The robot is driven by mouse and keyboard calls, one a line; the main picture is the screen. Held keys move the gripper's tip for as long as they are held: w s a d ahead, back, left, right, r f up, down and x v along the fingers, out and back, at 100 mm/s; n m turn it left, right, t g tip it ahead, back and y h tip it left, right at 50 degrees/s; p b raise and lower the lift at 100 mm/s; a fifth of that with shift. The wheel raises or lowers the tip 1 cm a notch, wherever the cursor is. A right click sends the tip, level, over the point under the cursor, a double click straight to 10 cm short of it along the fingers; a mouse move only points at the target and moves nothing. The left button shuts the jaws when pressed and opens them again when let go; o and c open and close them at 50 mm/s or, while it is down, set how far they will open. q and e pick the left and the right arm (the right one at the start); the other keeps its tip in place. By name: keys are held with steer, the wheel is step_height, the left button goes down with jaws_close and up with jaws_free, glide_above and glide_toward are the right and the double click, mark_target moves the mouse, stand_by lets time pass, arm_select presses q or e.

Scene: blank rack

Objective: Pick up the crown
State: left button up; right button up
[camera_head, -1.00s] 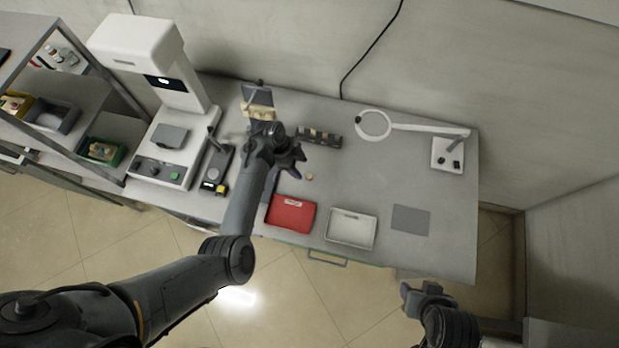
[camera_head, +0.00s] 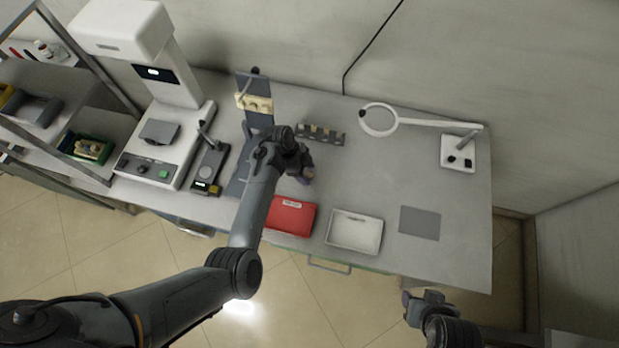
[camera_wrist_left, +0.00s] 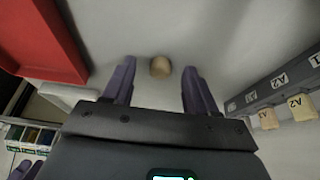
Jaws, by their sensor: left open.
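The crown (camera_wrist_left: 160,67) is a small tan, rounded piece on the grey bench top in the left wrist view. It shows between the two purple fingertips of my left gripper (camera_wrist_left: 157,76), apart from both. The fingers are open and empty. In the head view my left gripper (camera_head: 306,171) is over the middle of the bench and hides the crown. My right gripper (camera_head: 422,298) is low at the right, off the front edge of the bench, far from the crown; its jaw opening is unclear.
A dark rack (camera_head: 320,134) with tan blocks stands behind the gripper. A grey mat (camera_head: 420,223) and a ring lamp (camera_head: 458,152) are at the right. Bench right of the gripper is clear.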

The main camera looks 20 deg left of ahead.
arm_select(q)
steer(key=shift+c, duration=0.4)
steer(key=shift+f, duration=0.1)
jaws_close()
